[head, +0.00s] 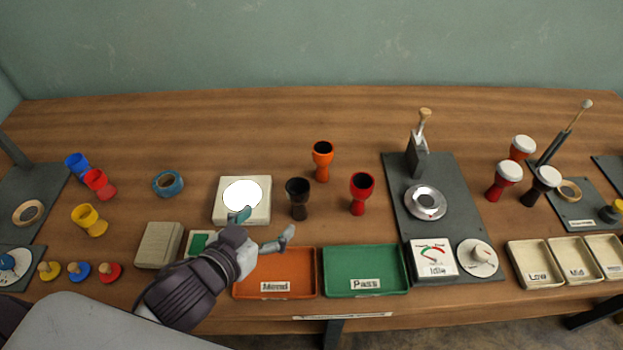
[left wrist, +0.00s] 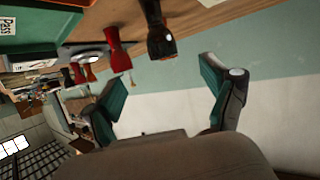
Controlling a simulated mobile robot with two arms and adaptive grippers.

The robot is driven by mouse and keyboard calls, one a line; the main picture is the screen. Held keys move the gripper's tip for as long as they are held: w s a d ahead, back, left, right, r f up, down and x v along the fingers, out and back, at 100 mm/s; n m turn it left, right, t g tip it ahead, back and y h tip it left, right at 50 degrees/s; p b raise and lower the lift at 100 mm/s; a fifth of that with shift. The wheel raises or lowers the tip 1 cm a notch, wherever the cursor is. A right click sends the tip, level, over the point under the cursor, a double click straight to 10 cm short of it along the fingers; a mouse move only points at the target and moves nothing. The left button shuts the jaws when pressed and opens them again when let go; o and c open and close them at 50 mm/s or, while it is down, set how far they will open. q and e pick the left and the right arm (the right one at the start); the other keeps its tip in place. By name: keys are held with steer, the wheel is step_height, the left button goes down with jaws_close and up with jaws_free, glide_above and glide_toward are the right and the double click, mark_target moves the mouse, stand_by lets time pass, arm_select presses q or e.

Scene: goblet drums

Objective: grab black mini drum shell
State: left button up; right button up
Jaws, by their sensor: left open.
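The black mini drum shell (head: 298,198) stands upright on the table, right of the white lit pad and left of a red shell. It also shows in the left wrist view (left wrist: 160,41), near the top centre, beyond the fingers. My left gripper (head: 264,224) is open and empty, with its teal-tipped fingers apart. It is in front of and left of the black shell, above the near edge of the lit pad. In the left wrist view, its fingers (left wrist: 162,82) spread to either side with nothing between them. My right gripper is not in view.
A red shell (head: 362,193) and an orange shell (head: 322,160) stand close to the black one. The lit pad (head: 262,215) is to its left. The orange Mend tray (head: 305,256) and green Pass tray (head: 398,257) lie in front. The table behind is clear.

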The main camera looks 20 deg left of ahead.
mark_target(298, 192)
arm_select(q)
steer(key=b+x, duration=0.3)
steer(key=x, duration=0.3)
steer(key=shift+w+d+r, duration=0.1)
steer(key=shift+w+r, duration=0.05)
steer(key=shift+w, duration=0.05)
steer(key=shift+x, duration=1.05)
steer(key=shift+w, duration=0.4)
steer(key=x, duration=0.3)
steer(key=shift+w+f+p, duration=0.25)
steer(key=shift+w+p, duration=0.05)
steer(key=shift+w, duration=0.05)
steer(key=shift+w+f, duration=0.15)
steer(key=shift+w, duration=0.15)
steer(key=shift+s, duration=0.1)
steer(key=shift+c, duration=0.2)
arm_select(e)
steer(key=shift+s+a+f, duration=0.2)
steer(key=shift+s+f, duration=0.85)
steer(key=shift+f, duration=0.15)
